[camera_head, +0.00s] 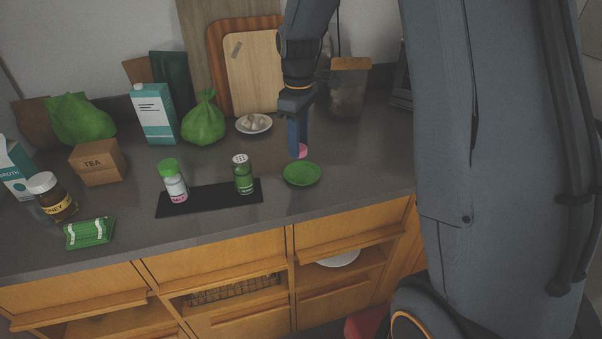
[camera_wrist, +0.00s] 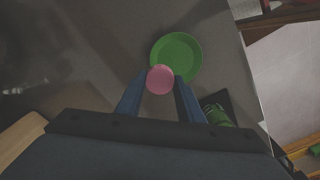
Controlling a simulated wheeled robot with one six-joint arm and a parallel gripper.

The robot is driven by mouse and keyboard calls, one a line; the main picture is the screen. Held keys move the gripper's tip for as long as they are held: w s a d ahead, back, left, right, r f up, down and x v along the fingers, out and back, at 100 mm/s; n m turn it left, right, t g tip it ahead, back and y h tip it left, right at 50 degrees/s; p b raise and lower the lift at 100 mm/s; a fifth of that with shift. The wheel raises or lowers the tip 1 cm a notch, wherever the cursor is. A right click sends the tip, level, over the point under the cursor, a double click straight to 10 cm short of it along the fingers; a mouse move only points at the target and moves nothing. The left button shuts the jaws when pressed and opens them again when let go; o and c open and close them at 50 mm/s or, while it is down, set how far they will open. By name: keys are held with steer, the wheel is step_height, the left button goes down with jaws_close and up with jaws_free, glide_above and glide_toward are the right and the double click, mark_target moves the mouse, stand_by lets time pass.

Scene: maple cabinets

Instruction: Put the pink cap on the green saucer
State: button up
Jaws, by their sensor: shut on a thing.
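The pink cap (camera_wrist: 160,80) is held between the two fingertips of my gripper (camera_wrist: 161,82) in the wrist view. In the head view my gripper (camera_head: 299,152) points down at the counter, and part of the pink cap (camera_head: 302,152) shows beside the fingers. The green saucer (camera_head: 302,174) lies on the counter just in front of the gripper. It also shows in the wrist view (camera_wrist: 178,52), where the cap overlaps its near edge. The saucer is empty. I cannot tell how high the cap is above the counter.
A black mat (camera_head: 210,199) left of the saucer bears a green shaker (camera_head: 243,176) and a pink-and-white jar (camera_head: 174,184) with a green lid. Behind stand a white dish (camera_head: 253,124) and a green bag (camera_head: 204,120). The counter right of the saucer is clear.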

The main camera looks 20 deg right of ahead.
mark_target(302, 174)
steer(key=shift+s+a+r+n, duration=0.15)
steer(key=shift+r+n, duration=0.1)
steer(key=shift+n, duration=0.35)
steer(key=shift+s+d+r+n, duration=0.1)
steer(key=shift+r+n, duration=0.1)
steer(key=shift+n, duration=0.4)
steer(key=n, duration=0.2)
steer(key=r+n, duration=0.1)
steer(key=n, duration=0.1)
steer(key=s+r+n, duration=0.1)
steer(key=n, duration=0.1)
steer(key=shift+s+a+r, duration=0.1)
steer(key=f+n+p, duration=0.1)
steer(key=f+n, duration=0.1)
steer(key=n, duration=0.1)
steer(key=s+f+n+p, duration=0.1)
steer(key=f+n, duration=0.2)
steer(key=s+f+n+p, duration=0.1)
steer(key=f+n, duration=0.1)
steer(key=n, duration=0.1)
steer(key=shift+f, duration=0.15)
steer(key=shift+f, duration=0.15)
steer(key=o, duration=0.8)
steer(key=shift+w, duration=0.1)
steer(key=shift+c, duration=0.2)
